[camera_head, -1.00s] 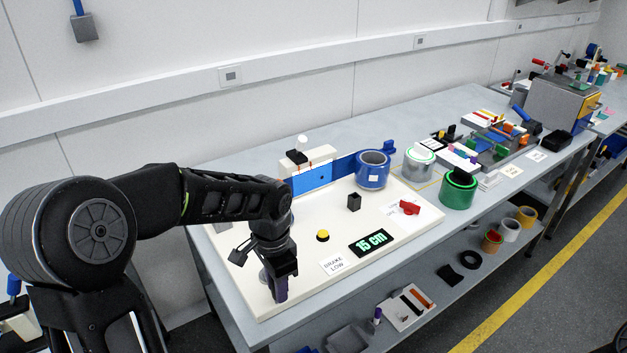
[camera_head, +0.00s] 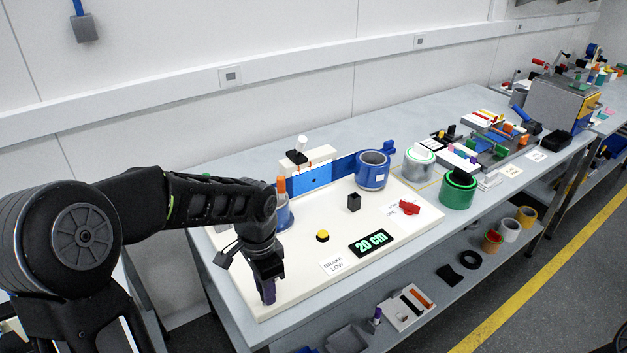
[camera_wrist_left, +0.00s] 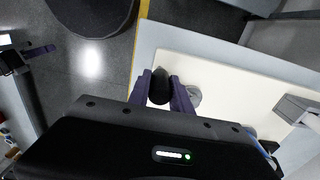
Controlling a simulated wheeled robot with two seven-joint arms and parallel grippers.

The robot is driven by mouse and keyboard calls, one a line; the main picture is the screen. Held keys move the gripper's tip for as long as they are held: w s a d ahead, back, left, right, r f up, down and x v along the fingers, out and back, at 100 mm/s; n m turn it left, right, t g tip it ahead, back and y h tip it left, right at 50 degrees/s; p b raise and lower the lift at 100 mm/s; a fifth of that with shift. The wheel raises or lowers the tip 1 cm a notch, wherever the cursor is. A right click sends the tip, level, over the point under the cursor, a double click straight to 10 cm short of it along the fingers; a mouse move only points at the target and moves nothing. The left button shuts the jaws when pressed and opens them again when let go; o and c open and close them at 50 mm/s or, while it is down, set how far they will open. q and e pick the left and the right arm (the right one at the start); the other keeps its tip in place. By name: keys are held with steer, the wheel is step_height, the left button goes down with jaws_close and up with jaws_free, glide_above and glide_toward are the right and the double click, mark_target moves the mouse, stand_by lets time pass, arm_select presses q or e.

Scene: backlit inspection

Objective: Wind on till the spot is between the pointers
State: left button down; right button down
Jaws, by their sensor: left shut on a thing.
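My left gripper (camera_head: 268,290) is low over the near left corner of the white board (camera_head: 300,283). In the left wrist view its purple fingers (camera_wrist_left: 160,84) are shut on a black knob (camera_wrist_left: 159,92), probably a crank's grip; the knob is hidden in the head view. A blue web (camera_head: 335,172) runs from the blue roll (camera_head: 372,172) on the right to a roll (camera_head: 284,216) half hidden behind my arm. A small dark mark shows on the web below the white block (camera_head: 309,158). The pointers are too small to make out. My right gripper is not in view.
The display (camera_head: 371,243) reads 20 cm. A yellow button (camera_head: 322,236), a black post (camera_head: 353,203), a red part (camera_head: 408,207) and a "BRAKE LOW" card (camera_head: 334,266) are on the board.

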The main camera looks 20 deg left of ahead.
arm_select(q)
steer(key=shift+a, duration=0.1)
stand_by(0.3)
steer(key=shift+s+a, duration=0.25)
steer(key=shift+a, duration=0.55)
steer(key=shift+s+a, duration=0.15)
steer(key=shift+a, duration=0.45)
steer(key=c, duration=1.1)
jaws_free()
steer(key=shift+r, duration=0.15)
